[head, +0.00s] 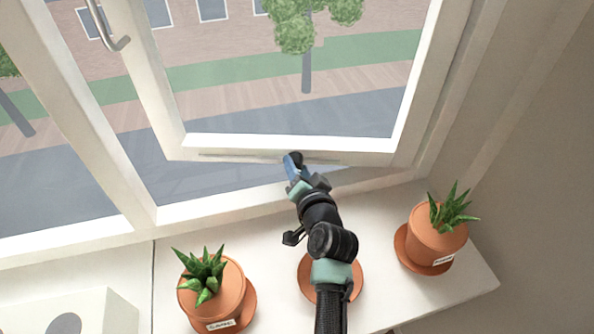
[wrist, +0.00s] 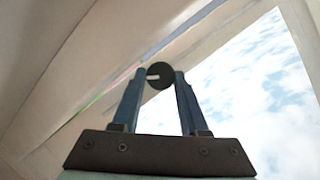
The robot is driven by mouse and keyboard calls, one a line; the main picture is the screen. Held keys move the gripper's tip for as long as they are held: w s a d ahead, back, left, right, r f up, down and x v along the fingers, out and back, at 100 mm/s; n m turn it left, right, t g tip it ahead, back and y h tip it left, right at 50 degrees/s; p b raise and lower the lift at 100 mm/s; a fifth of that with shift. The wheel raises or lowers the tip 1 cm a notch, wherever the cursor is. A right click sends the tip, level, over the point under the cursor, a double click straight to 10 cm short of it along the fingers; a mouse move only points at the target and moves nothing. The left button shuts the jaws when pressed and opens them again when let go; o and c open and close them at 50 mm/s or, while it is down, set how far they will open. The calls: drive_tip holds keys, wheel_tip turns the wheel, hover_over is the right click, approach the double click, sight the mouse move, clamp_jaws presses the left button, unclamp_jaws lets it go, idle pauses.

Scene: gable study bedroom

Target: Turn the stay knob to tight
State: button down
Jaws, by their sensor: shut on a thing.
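The stay knob (wrist: 160,74) is a small round black knob with a short pale mark, which lies about level and points left in the wrist view. It sits at the bottom rail of the open window sash (head: 390,159), where its dark top (head: 297,156) shows in the head view. My gripper (wrist: 159,80) has its two blue fingers on either side of the knob, shut on it. In the head view my gripper (head: 293,168) reaches up to the rail from below and partly hides the knob. No tight or loose lettering is readable.
Potted succulents in terracotta pots stand on the white sill, one at the left (head: 212,290) and one at the right (head: 438,230). A bare terracotta saucer (head: 307,272) lies under my arm between them. A window handle (head: 110,32) is at upper left.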

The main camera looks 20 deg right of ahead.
idle(0.3)
drive_tip(key=shift+c, duration=2.2)
unclamp_jaws()
drive_tip(key=shift+r+p, duration=0.1)
drive_tip(key=shift+p, duration=0.2)
